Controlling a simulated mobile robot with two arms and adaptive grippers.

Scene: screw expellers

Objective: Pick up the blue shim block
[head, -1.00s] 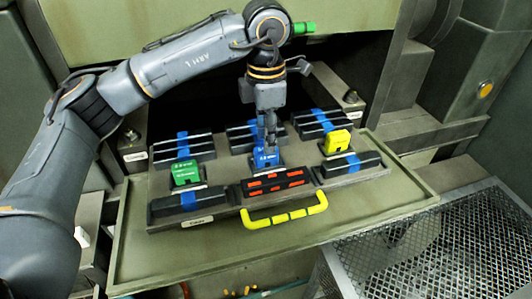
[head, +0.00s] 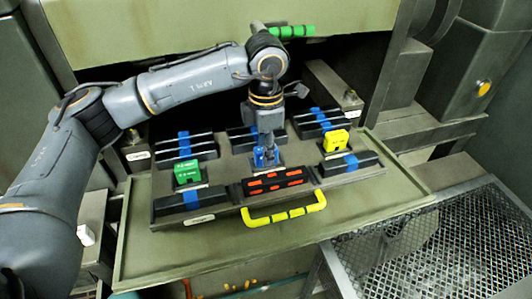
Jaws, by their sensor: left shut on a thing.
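The blue shim block (head: 259,158) stands in the middle of the dark holder tray (head: 225,214), between a green block and a yellow block. My left gripper (head: 266,155) points down from above and is shut on the blue block, its fingers covering much of it. The block is still at its place in the tray; whether its bottom touches the tray is hidden. My right gripper is not in view.
A green block (head: 186,172) sits left and a yellow block (head: 335,140) right of the blue one. Black bars with blue bands lie around them. A yellow handle (head: 285,215) is in front. A mesh platform (head: 430,245) is at lower right.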

